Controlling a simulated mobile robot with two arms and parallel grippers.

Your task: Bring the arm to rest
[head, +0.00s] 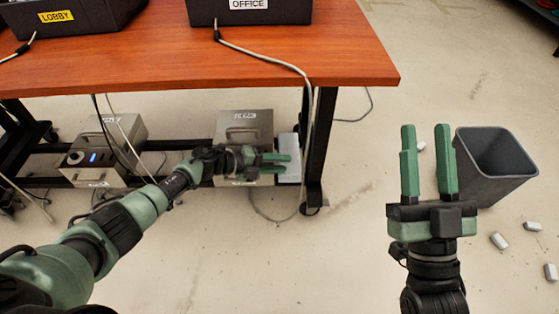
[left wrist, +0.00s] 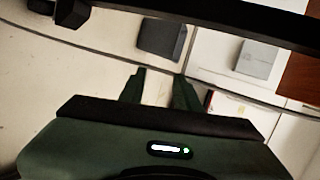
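My left gripper (head: 288,164) is under the table's front edge, in front of the right-hand metal box. Its two fingers are apart with nothing between them; the left wrist view shows the same empty gap between the fingertips (left wrist: 158,72). My left arm reaches in from the lower left. My right gripper (head: 425,128) stands at the right, fingers pointing up in the picture, open and empty, beside the grey bin. I cannot tell whether the left gripper touches the box behind it.
A wooden table (head: 200,62) carries black boxes labelled LOBBY (head: 90,18) and OFFICE (head: 250,14). Metal boxes stand below it, one left (head: 95,172) and one right (head: 245,124), among hanging cables (head: 308,115). A grey bin (head: 490,185) and several pale blocks (head: 499,241) are on the floor.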

